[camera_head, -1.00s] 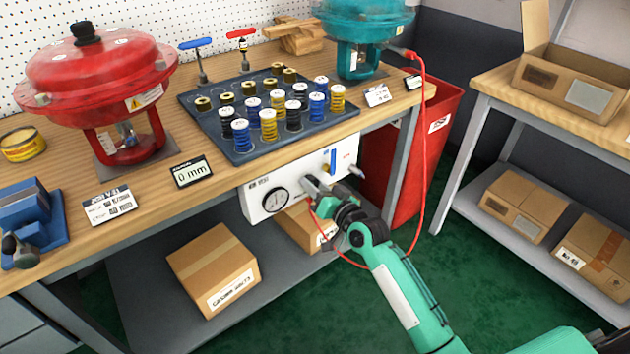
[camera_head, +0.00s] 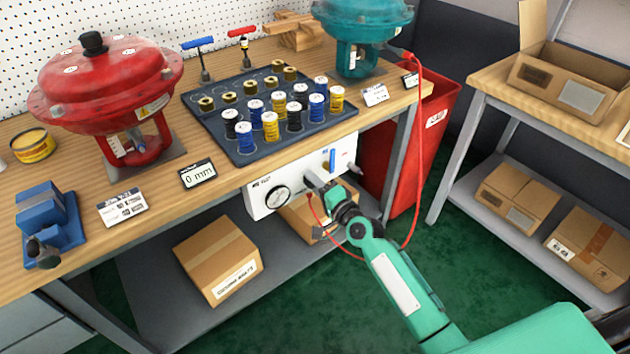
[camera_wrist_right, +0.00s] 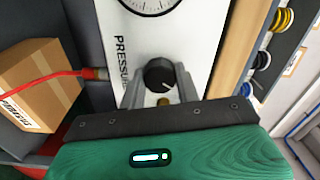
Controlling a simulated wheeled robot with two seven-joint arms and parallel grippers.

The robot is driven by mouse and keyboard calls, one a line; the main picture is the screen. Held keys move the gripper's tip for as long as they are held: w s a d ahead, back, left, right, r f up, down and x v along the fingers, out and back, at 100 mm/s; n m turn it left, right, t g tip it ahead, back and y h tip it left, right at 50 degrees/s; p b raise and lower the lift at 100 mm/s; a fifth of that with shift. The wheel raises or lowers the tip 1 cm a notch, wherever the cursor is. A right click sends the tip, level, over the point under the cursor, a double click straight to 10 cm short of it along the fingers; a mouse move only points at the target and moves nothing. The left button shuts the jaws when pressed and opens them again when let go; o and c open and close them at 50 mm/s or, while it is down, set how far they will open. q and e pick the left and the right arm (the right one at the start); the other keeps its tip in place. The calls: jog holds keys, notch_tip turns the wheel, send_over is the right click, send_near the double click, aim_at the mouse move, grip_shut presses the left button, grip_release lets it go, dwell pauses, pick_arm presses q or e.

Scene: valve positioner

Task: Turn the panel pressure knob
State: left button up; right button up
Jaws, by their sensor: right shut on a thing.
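The white panel (camera_head: 256,203) hangs under the bench's front edge, with a round gauge (camera_head: 278,199) and a blue lever (camera_head: 332,160). The black pressure knob (camera_wrist_right: 160,74) has a white pointer line and sits next to the printed word PRESSURE in the right wrist view. My right gripper (camera_head: 314,184) is at the panel, right of the gauge, and hides the knob in the head view. In the right wrist view its two fingers (camera_wrist_right: 160,84) stand on either side of the knob, shut on it. My left gripper is out of view.
A red hose (camera_head: 421,150) hangs from the teal actuator (camera_head: 362,30) and loops by my right arm. The bench top above carries a red actuator (camera_head: 105,85) and a tray of springs (camera_head: 245,153). Cardboard boxes (camera_head: 215,262) stand on the shelf below.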

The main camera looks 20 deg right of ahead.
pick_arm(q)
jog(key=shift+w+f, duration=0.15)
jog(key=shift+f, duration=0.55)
pick_arm(e)
jog(key=shift+m, duration=1.1)
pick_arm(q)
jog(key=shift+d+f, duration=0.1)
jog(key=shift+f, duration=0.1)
pick_arm(e)
jog(key=o, duration=1)
jog(key=shift+d, duration=0.1)
jog(key=shift+c, duration=0.2)
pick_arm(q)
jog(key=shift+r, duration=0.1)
pick_arm(e)
jog(key=shift+s, duration=0.1)
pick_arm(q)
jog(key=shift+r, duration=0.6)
pick_arm(e)
jog(key=v, duration=1.3)
jog(key=shift+s, duration=0.3)
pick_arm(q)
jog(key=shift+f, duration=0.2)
